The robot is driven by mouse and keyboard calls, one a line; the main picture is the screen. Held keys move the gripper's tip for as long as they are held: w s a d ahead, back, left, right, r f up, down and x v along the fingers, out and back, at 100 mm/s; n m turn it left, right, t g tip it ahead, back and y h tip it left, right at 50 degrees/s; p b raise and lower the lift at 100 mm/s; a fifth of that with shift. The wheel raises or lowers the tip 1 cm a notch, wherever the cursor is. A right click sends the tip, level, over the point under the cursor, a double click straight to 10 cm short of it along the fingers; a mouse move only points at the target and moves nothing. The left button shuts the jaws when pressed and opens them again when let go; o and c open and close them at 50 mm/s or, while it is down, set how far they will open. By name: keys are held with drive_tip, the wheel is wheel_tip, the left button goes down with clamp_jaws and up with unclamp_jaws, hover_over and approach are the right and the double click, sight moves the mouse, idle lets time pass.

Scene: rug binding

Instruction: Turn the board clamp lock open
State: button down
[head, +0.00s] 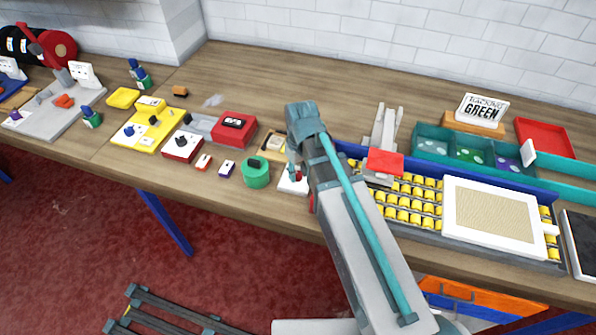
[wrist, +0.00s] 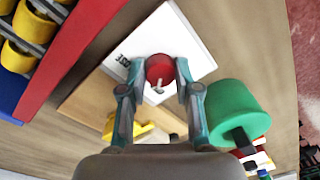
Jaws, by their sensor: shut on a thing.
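A white plate (wrist: 190,28) with dark lettering lies on the wooden bench, with a round red knob (wrist: 160,66) on it, which looks like the clamp lock. My gripper (wrist: 161,78) is shut on the red knob, one finger on each side. In the head view my gripper (head: 298,172) is low over the white plate (head: 291,186), and my arm hides part of this area. A framed beige board (head: 492,213) lies on yellow rollers (head: 405,208) at the right.
A green cylinder (head: 256,172) stands close beside the plate; it also shows in the wrist view (wrist: 236,108). A red box (head: 234,128) and small blocks are to the left. A blue rail (wrist: 14,98) and teal bins (head: 431,139) are on the roller side.

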sight(299, 173)
drive_tip(key=shift+n, duration=0.5)
drive_tip(key=c, duration=0.8)
unclamp_jaws()
drive_tip(key=r, duration=1.2)
drive_tip(key=shift+w+d, duration=0.2)
